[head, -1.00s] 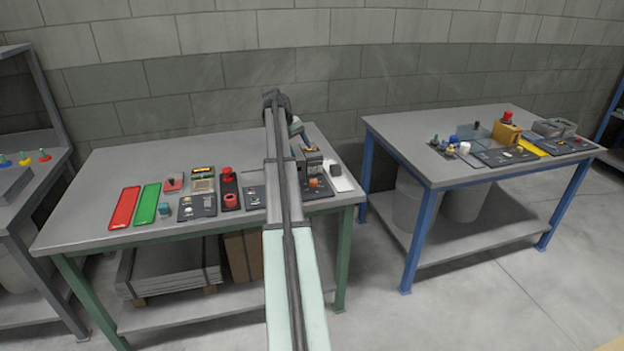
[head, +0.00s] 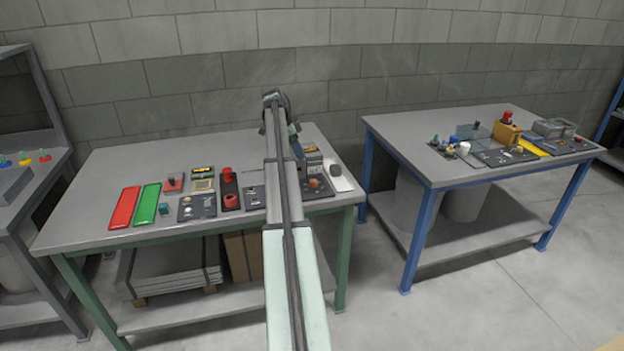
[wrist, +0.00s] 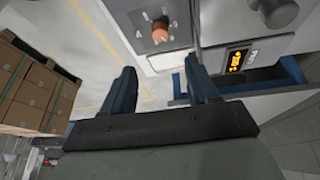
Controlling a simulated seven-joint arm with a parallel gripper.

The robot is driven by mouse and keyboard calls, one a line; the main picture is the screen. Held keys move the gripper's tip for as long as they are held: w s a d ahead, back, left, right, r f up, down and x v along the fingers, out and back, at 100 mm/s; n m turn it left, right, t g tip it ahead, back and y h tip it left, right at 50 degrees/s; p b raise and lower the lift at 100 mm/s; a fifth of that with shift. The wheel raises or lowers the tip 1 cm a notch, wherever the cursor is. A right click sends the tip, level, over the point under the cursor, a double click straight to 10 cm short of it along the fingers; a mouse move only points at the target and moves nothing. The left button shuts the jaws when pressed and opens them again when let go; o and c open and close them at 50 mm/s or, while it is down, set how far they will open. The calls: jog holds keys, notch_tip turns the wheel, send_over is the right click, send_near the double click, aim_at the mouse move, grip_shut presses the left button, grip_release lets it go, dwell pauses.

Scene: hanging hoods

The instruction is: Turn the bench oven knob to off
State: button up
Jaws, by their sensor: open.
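An orange-brown knob (wrist: 160,34) sits on a grey panel (wrist: 148,15) with small marks in the wrist view. In the head view the orange-brown knob (head: 314,184) is at the right front of the green-legged bench. Beside it is a pale panel (wrist: 212,62) with a lit orange display (wrist: 238,60) and a dark grey knob (wrist: 278,12). No readable label shows which is the oven knob. My gripper (wrist: 162,84) is open and empty, its blue fingers apart from the orange-brown knob. In the head view my gripper (head: 299,150) is above the bench's right end, partly hidden by my arm.
The green-legged bench (head: 110,170) also holds red and green plates, a red button (head: 227,174) and several small panels to the left. A blue-legged table (head: 400,130) with more devices stands at the right. Stacked cardboard boxes (wrist: 35,90) show in the wrist view.

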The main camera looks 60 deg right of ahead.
aim_at(313, 180)
jog(key=shift+m, duration=0.9)
jog(key=x, duration=1.3)
jog(key=shift+s+d+f, duration=0.1)
jog(key=shift+f, duration=0.3)
jog(key=c, duration=1)
